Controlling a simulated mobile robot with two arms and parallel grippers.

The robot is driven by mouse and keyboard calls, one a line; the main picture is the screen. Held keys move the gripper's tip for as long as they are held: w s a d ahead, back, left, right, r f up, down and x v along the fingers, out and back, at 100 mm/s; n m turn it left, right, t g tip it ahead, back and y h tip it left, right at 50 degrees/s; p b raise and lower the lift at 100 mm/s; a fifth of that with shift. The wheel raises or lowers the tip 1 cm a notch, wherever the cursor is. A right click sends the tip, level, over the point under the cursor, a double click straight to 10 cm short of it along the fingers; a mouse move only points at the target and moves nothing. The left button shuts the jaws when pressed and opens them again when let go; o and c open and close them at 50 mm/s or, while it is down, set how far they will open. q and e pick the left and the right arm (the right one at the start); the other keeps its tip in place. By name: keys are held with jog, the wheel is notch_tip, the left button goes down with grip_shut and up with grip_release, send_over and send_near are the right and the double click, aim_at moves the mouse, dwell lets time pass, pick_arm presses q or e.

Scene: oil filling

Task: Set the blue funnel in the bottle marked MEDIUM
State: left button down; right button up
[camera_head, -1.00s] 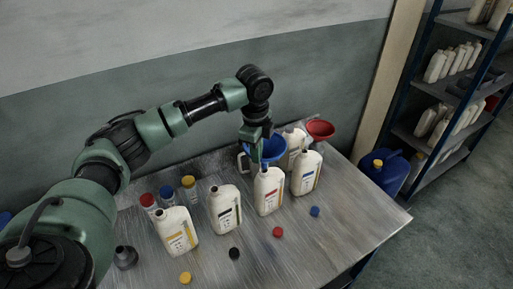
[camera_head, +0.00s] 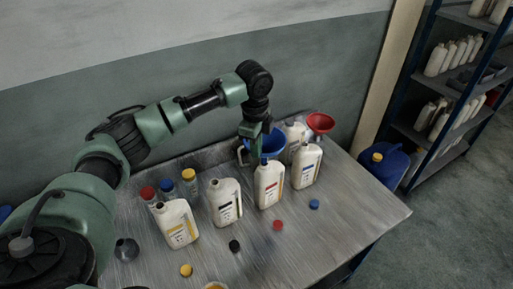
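The blue funnel (camera_head: 274,143) is at the back of the table, partly hidden by my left gripper and the red-marked bottle (camera_head: 268,188). My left gripper (camera_head: 254,148) points down at the funnel's left rim; the view does not show whether its fingers are shut on it. A yellow-marked bottle (camera_head: 177,226), a black-marked bottle (camera_head: 225,206) and a blue-marked bottle (camera_head: 306,168) stand upright in the same row. Their label words are too small to read, so I cannot tell which says MEDIUM. My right gripper is not in view.
A red funnel (camera_head: 320,122) and another white bottle (camera_head: 294,136) stand behind the row. Small capped jars (camera_head: 168,190) are at the back left, a dark grey funnel-like piece (camera_head: 126,249) at the left. Loose caps (camera_head: 234,246) lie in front. The front right tabletop (camera_head: 345,232) is clear.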

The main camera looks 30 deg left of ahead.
pick_arm(q)
jog(key=shift+f, duration=1.7)
jog(key=c, duration=1.6)
grip_release()
